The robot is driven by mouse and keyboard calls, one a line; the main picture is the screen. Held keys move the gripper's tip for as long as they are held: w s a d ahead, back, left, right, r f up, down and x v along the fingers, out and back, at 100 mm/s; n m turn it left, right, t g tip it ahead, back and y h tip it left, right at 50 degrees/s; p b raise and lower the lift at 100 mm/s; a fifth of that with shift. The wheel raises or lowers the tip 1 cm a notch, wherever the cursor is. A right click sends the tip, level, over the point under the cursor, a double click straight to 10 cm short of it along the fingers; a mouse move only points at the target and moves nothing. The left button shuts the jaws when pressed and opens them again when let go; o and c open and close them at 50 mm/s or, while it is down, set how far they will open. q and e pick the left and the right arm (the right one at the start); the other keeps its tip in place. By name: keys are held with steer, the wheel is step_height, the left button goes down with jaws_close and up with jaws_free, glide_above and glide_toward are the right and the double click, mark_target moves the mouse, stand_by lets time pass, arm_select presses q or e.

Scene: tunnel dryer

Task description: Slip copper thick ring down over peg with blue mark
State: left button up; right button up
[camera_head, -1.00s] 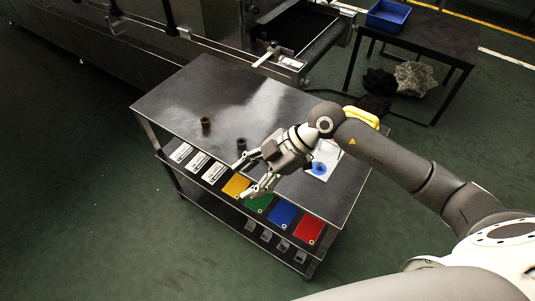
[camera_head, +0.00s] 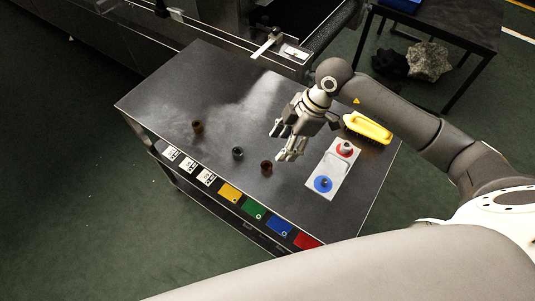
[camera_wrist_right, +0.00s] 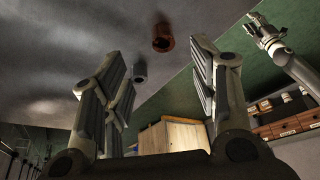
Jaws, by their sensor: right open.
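A reddish copper-coloured ring (camera_head: 266,167) stands on the tabletop near the front edge; it also shows in the right wrist view (camera_wrist_right: 162,38). A white board (camera_head: 334,166) to its right carries a peg with a blue round mark (camera_head: 323,184) and another with a red mark (camera_head: 345,149). My right gripper (camera_head: 283,143) is open and empty, above the table just behind and above the copper ring. In the right wrist view the ring lies beyond the open fingers (camera_wrist_right: 158,85). What looks like my left gripper (camera_wrist_right: 265,35) shows small there; its jaws are unclear.
A dark grey ring (camera_head: 238,153) and a brown ring (camera_head: 198,126) stand to the left on the table (camera_head: 180,85). The tabletop's back left is clear.

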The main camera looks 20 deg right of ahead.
mark_target(268, 163)
steer(key=a+f, duration=0.1)
steer(key=f, duration=0.1)
steer(key=s+a+f, duration=0.1)
steer(key=shift+a+f, duration=0.15)
steer(key=shift+f, duration=0.2)
steer(key=shift+w+f+p, duration=0.15)
steer(key=shift+f+p, duration=0.1)
steer(key=shift+p, duration=0.05)
steer(key=x, duration=0.2)
steer(key=p+x, duration=0.1)
steer(key=x, duration=0.1)
steer(key=shift+w+a, duration=0.15)
steer(key=shift+w, duration=0.1)
steer(key=shift+w+a+f, duration=0.1)
steer(key=shift+f, duration=0.35)
steer(key=c, duration=0.5)
jaws_close()
arm_select(q)
steer(key=shift+s+a+r, duration=0.15)
steer(key=shift+s+r, duration=0.25)
steer(key=shift+s, duration=0.25)
steer(key=shift+s+a+r, duration=0.1)
steer(key=shift+s+r, duration=0.25)
steer(key=shift+s, duration=0.25)
arm_select(e)
steer(key=shift+r, duration=0.2)
